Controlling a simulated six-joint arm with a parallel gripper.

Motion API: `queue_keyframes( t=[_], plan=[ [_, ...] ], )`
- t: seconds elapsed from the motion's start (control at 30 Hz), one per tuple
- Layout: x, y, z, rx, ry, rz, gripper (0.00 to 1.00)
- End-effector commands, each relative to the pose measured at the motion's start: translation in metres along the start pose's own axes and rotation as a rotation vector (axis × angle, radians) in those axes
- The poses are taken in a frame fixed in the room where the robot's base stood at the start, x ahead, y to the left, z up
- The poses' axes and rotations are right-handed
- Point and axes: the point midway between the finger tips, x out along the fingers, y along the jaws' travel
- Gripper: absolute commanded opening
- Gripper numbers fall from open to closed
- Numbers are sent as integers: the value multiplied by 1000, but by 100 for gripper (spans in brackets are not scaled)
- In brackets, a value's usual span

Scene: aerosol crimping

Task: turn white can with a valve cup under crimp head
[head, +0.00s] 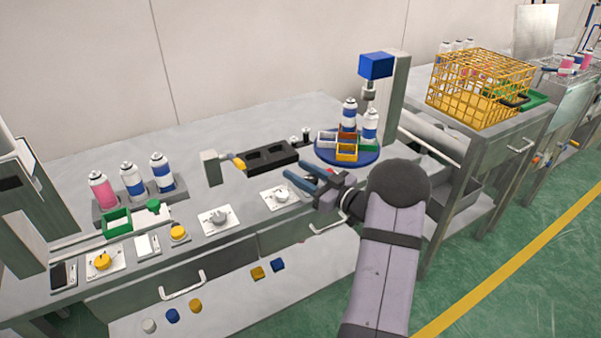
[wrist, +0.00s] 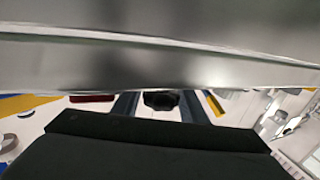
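A blue round turntable (head: 330,157) stands at the back right of the bench and carries small coloured trays. Two white cans with blue bands stand on it: a rear one (head: 349,116) and a right one (head: 370,126). The crimp head (head: 368,92), under a blue box, hangs close above the right can. I cannot tell whether either can has a valve cup. My gripper (head: 308,176) is low over the bench's front, left of and in front of the turntable. Its two fingers also show apart in the wrist view (wrist: 158,104), with a dark knob-like thing visible between them.
A rack at left holds a pink can (head: 101,188) and white-and-blue cans (head: 162,172). A black block (head: 268,157) with sockets lies left of the turntable. Dials (head: 218,218) line the front edge. A yellow wire basket (head: 480,85) stands at right.

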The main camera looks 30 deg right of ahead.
Motion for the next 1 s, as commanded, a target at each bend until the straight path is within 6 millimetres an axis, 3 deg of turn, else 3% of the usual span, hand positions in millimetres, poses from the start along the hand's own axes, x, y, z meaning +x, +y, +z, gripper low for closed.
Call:
queue_keyframes(
  t=[0.23,0.7,1.0],
  plan=[
    [-12,1,0,0,-1,2,39],
    [-68,1,0,-1,0,3,39],
    [-73,0,0,0,0,-1,39]
  ],
)
